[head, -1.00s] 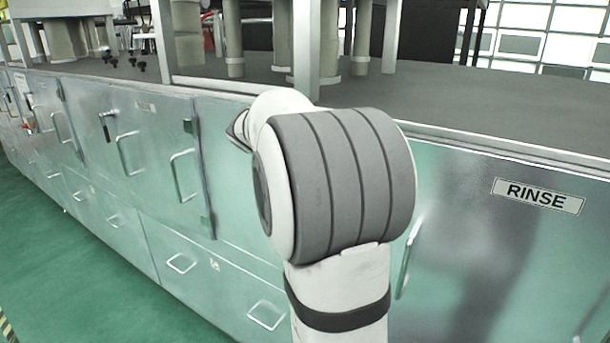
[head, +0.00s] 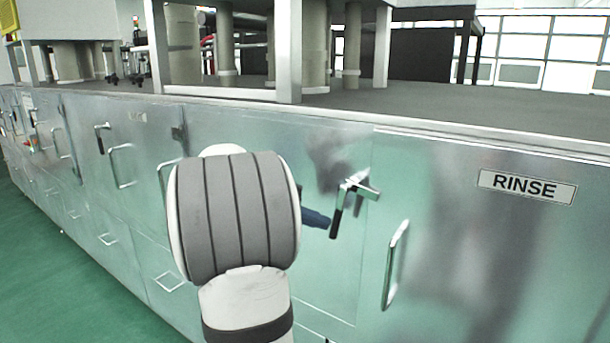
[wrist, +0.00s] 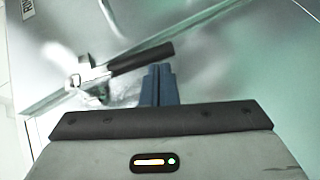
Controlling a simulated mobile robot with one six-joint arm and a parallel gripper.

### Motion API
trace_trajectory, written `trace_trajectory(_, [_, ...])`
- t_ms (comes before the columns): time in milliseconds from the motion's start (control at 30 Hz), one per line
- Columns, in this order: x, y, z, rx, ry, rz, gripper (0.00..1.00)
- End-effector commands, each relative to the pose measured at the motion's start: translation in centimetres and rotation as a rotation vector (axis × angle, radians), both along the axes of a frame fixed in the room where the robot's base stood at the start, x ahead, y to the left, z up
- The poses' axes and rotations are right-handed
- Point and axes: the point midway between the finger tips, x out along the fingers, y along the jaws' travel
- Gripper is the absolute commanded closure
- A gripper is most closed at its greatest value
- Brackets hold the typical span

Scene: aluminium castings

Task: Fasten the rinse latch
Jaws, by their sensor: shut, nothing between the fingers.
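The rinse latch (head: 352,192) is a metal latch with a black-gripped lever (head: 336,222), at the seam left of the door labelled RINSE (head: 440,240). In the head view its lever hangs down, slightly tilted, and a metal piece reaches right across the seam. The wrist view shows the latch body (wrist: 88,76) and black grip (wrist: 142,58). My gripper (head: 325,222) has dark blue fingers, shut and empty, just left of the lever in the head view. In the wrist view the fingertips (wrist: 158,70) are close to the grip's end; I cannot tell whether they touch.
A vertical handle (head: 395,265) stands out from the RINSE door, right of the latch. More doors and handles (head: 120,165) line the cabinet to the left. The grey worktop (head: 440,112) is above, with posts on it. Green floor (head: 60,290) is free at lower left.

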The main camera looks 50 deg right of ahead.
Motion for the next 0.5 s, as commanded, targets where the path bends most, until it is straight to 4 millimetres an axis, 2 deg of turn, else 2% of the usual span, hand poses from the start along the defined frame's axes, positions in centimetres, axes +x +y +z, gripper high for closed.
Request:
trace_trajectory(33, [-0.3,0.0,-0.5,-0.001,-0.001,-0.002,1.0])
trace_trajectory(500, [-1.6,-0.2,-0.7,0.0,-0.002,-0.007,1.0])
